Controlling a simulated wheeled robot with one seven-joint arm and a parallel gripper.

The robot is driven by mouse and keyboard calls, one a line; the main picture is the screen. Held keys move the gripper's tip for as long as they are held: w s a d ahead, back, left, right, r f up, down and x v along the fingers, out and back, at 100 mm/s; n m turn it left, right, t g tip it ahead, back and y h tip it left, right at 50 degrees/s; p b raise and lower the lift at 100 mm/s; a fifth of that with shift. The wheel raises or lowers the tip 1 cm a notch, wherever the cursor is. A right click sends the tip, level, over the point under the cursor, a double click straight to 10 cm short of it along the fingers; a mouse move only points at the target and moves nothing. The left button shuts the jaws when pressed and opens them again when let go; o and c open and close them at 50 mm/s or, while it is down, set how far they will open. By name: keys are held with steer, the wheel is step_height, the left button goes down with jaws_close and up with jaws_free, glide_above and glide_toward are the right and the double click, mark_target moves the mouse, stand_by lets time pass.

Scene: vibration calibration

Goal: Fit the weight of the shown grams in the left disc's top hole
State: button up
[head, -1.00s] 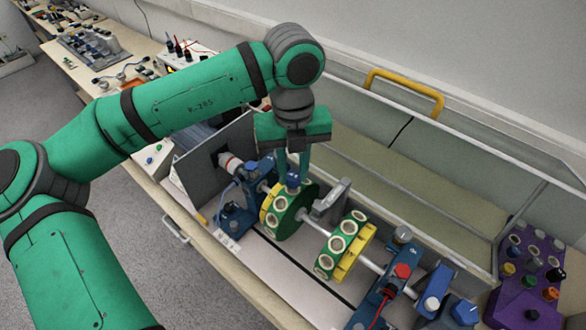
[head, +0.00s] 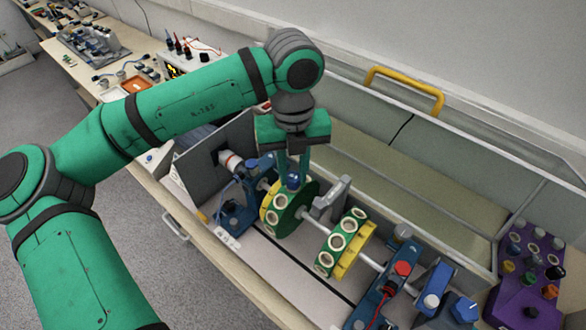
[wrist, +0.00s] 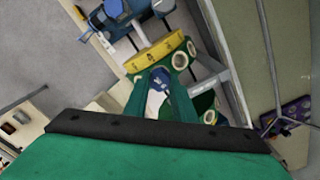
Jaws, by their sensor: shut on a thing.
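The left disc (head: 292,214) is green with a yellow edge and pale-ringed holes, on a horizontal shaft. It also shows in the wrist view (wrist: 180,62). My gripper (head: 293,172) points down over the disc's top, shut on a small blue-topped weight (head: 293,182). In the wrist view the weight (wrist: 157,84) sits between the two green fingers, blue and whitish. The weight is at the disc's top edge. The fingers hide the top hole, so I cannot tell how deep the weight is in it.
The right disc (head: 345,240), green and yellow, is on the same shaft. A grey upright (head: 333,197) stands between the discs. A purple rack (head: 528,275) with coloured weights stands at the right. A clear cover with a yellow handle (head: 405,85) is behind.

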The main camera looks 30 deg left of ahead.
steer(key=shift+f, duration=0.4)
steer(key=o, duration=1.1)
steer(key=shift+r, duration=0.1)
step_height(320, 180, up, 11)
steer(key=shift+f, duration=0.2)
